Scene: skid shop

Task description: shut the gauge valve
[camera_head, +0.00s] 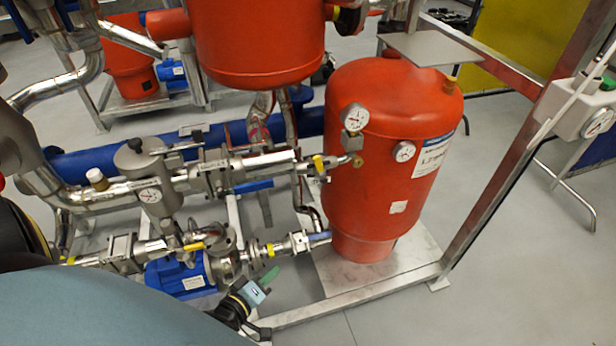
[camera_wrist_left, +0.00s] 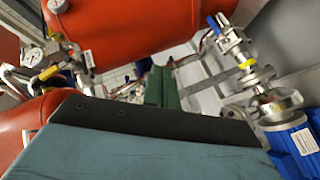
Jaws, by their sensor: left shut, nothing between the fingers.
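A round white gauge (camera_head: 355,117) stands on a small fitting at the left of the red tank. A short yellow valve handle (camera_head: 318,163) sits just left of and below it, on the pipe end. Which handle is the gauge valve is not certain. A gauge (camera_wrist_left: 32,57) and a yellow handle (camera_wrist_left: 48,73) also show at the left of the left wrist view. My left gripper (camera_head: 270,276), with green fingers, is low in front of the pipes, well below the gauge and apart from it. Its fingers (camera_wrist_left: 160,88) are shut and empty. My right gripper is out of view.
The red tank (camera_head: 385,200) stands on a metal skid (camera_head: 375,283). A blue pump (camera_head: 183,279) and lower pipes with yellow handles lie left of my left gripper. A steel frame post (camera_head: 500,165) rises at the right. Grey floor is clear at the lower right.

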